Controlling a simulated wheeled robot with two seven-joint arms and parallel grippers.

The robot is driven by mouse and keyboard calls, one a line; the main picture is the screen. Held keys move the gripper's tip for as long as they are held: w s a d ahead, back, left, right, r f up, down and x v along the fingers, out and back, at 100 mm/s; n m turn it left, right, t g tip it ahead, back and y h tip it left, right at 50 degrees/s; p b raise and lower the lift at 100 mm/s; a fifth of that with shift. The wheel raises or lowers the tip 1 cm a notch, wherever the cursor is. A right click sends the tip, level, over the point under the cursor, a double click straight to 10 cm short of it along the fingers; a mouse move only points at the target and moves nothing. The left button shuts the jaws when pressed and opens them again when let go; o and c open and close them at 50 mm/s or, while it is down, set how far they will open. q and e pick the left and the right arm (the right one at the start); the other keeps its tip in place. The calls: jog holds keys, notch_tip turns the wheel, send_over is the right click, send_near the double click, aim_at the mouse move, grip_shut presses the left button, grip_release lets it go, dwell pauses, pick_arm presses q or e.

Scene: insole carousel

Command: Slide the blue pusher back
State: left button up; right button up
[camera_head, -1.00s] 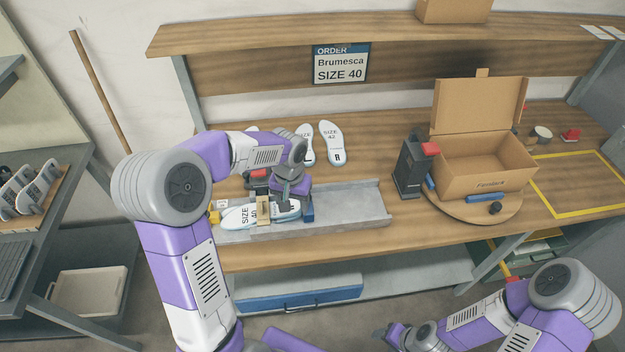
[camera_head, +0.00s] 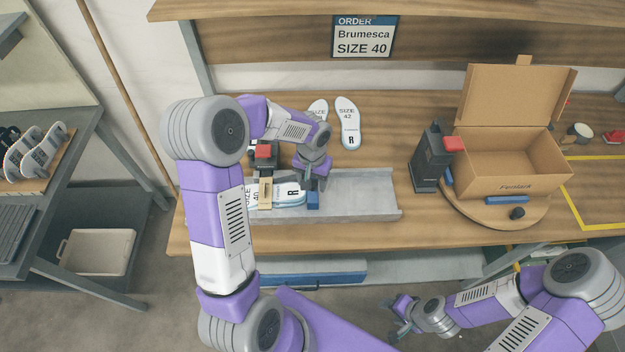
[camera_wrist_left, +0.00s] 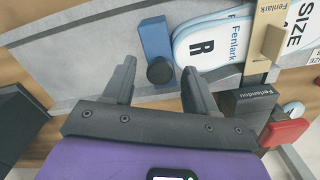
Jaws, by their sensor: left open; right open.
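The blue pusher (camera_head: 313,200) stands in the grey metal channel (camera_head: 365,195), at the right end of the insole stack (camera_head: 289,194). In the left wrist view the pusher (camera_wrist_left: 154,38) has a round black knob (camera_wrist_left: 160,71) on the side facing me. My left gripper (camera_wrist_left: 158,82) is open, with a finger on each side of the knob and a gap to each. In the head view this gripper (camera_head: 316,181) is at the pusher, partly hidden by its own wrist. My right gripper (camera_head: 397,316) is open and empty, low in front of the bench.
A beige upright piece (camera_head: 266,192) crosses the insoles. A black device with a red top (camera_head: 263,153) stands behind the channel. The channel's right part is empty. An open carton (camera_head: 500,165) sits on a round wooden turntable (camera_head: 470,215) beside another black device (camera_head: 428,160).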

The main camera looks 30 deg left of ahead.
pick_arm(q)
grip_shut()
dwell(0.3)
